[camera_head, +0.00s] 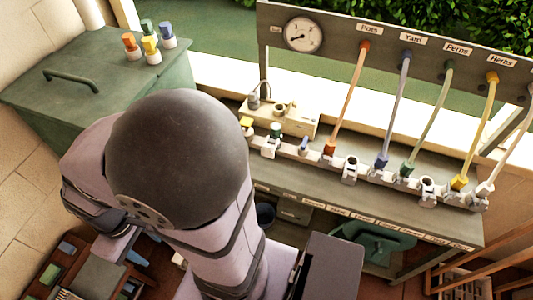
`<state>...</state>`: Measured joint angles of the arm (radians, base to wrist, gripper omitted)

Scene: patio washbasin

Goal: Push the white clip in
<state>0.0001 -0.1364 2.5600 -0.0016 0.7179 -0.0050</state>
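A white connector (483,191) at the end of the white hose sits at the far right of the pale rail (305,152) on the bench. White holders with dark round openings stand on the rail, one in the middle (349,168) and one to the right (427,188). I cannot tell which white part is the clip, or how far any is pushed in. My arm's large grey joint fills the left centre. My gripper is not visible.
Orange (346,95), blue (394,105), green (429,110) and yellow (476,130) hoses run from the labelled panel (335,22) to the rail. A beige box (290,118) stands behind the rail. Coloured connectors stand on the green chest (110,85).

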